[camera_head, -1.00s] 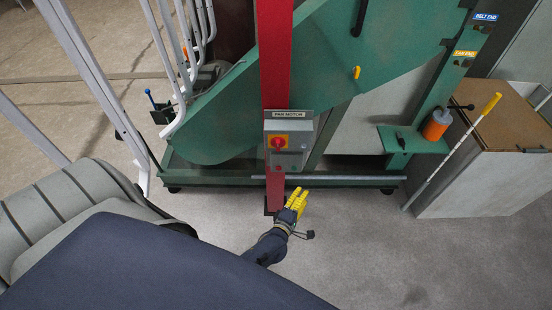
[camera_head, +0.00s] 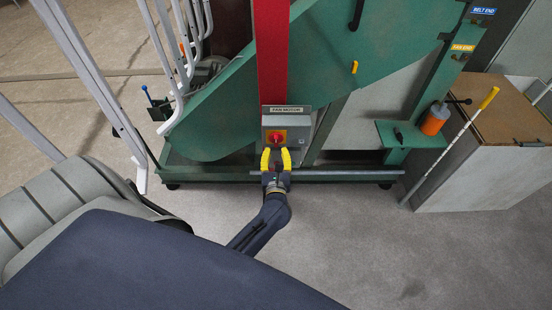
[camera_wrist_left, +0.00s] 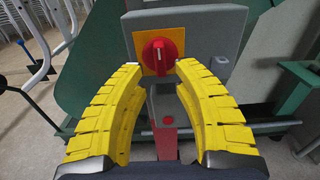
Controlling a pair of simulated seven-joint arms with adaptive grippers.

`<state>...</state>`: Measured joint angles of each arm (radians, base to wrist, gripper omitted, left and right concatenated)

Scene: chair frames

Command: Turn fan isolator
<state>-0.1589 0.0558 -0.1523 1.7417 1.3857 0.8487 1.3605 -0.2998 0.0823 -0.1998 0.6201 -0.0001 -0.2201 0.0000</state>
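The fan isolator is a red rotary knob (camera_head: 275,136) on a yellow plate, on a grey box (camera_head: 299,137) labelled FAN MOTOR, fixed to a red post. In the left wrist view the knob (camera_wrist_left: 159,54) is just beyond the fingertips, with a white mark on its face near vertical. My left gripper (camera_head: 276,152) has yellow fingers and is open, just below the knob in the head view. In the left wrist view its fingers (camera_wrist_left: 158,68) are spread apart with nothing between them. Contact with the knob cannot be told. My right gripper is not in view.
The green machine (camera_head: 330,60) stands behind the red post (camera_head: 271,60). A wooden-topped cabinet (camera_head: 470,175) with a yellow-handled stick stands at right. An orange cylinder (camera_head: 434,121) sits on a green shelf. Grey floor is free in front.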

